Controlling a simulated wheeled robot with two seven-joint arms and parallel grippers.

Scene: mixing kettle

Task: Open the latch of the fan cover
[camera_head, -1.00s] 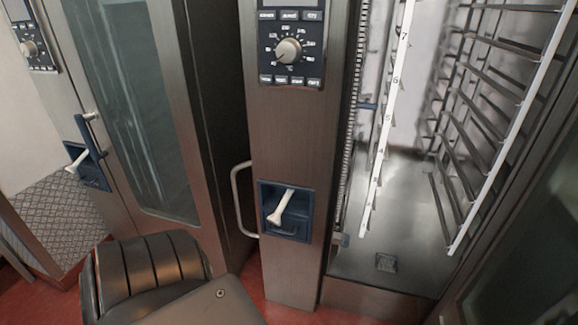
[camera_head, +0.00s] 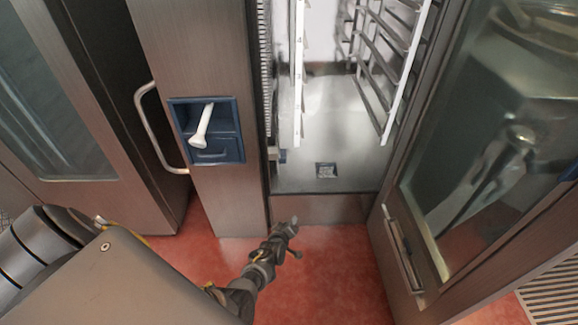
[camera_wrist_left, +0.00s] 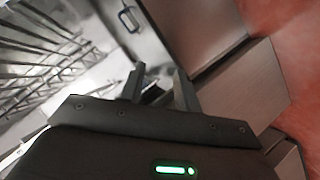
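The fan cover shows only as a narrow slotted strip (camera_head: 264,60) along the left side of the open oven chamber, if that strip is its edge. A small grey fitting (camera_head: 276,154) sits low at that side; I cannot tell whether it is the latch. My left gripper (camera_head: 292,240) is over the red floor, below and in front of the chamber's bottom sill, apart from the fitting. In the left wrist view its two fingers (camera_wrist_left: 160,90) stand apart, with nothing seen held between them. My right gripper is in neither view.
The open glass door (camera_head: 490,130) stands at the right. A white lever in a blue recess (camera_head: 225,148) is on the front panel, with a curved handle (camera_head: 150,125) to its left. Rack rails (camera_head: 385,60) fill the chamber's right side. The chamber floor is clear.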

